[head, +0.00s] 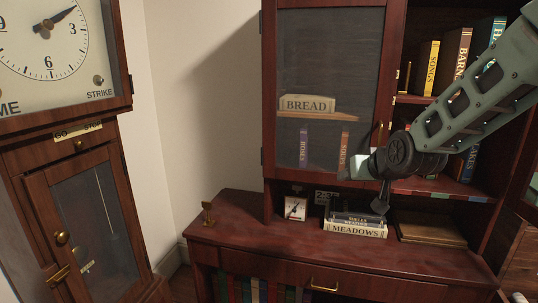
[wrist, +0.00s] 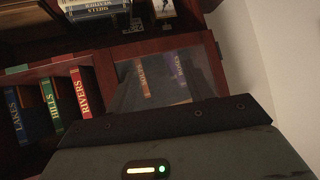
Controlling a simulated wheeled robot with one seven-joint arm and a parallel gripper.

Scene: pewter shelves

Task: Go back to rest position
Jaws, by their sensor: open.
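My gripper (head: 368,187) is at the end of my grey-green arm, which reaches in from the right in the head view. It hangs in front of the cabinet, above the desk top and near the lower right of the glass door. Its two fingers stand apart, and nothing shows between them.
A book stack with MEADOWS (head: 355,230) lies on the desk below my gripper, beside a small dial (head: 295,208) and a brass object (head: 208,213). The glass door (head: 330,90) is shut. Shelved books (wrist: 48,107) stand near my arm. A tall clock (head: 60,150) stands left.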

